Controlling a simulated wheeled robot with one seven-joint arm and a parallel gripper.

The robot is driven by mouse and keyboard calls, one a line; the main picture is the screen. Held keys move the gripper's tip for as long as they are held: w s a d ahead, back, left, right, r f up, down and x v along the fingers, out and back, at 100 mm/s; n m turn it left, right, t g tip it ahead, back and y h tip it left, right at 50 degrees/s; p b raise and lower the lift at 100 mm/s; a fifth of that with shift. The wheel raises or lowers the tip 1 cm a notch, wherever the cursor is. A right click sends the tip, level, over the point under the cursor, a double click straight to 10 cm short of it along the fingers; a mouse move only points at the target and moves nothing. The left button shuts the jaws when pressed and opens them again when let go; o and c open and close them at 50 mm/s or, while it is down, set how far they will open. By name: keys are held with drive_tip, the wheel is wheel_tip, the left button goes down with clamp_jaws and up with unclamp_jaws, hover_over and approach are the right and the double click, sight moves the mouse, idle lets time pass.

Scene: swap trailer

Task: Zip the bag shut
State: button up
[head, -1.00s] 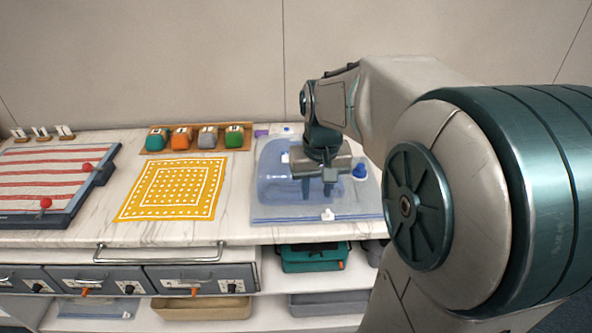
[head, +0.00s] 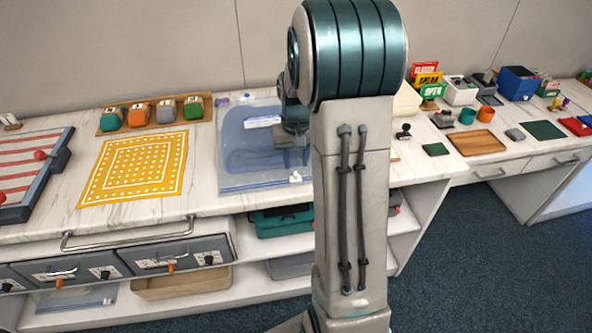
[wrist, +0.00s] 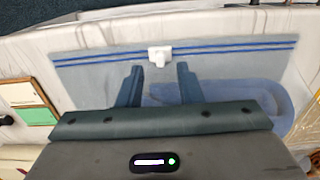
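The clear bag (head: 232,180) lies flat on the marble counter with a folded blue cloth (head: 245,158) inside. Blue zip lines (wrist: 225,47) run along its front edge. The white slider (head: 295,177) sits on the zip partway along; in the wrist view the slider (wrist: 158,56) shows with zip lines on both sides. My gripper (wrist: 160,72) is open and empty, its two fingers apart above the bag, pointing toward the slider. I cannot tell whether they touch the bag. In the head view my arm hides the bag's right end and much of the gripper.
A yellow patterned cloth (head: 140,165) lies left of the bag. A tray with several coloured blocks (head: 166,112) stands behind it. The counter's front edge and a metal rail (head: 125,232) are close in front.

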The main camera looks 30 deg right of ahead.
sight(296, 174)
drive_tip(key=shift+f, duration=2.35)
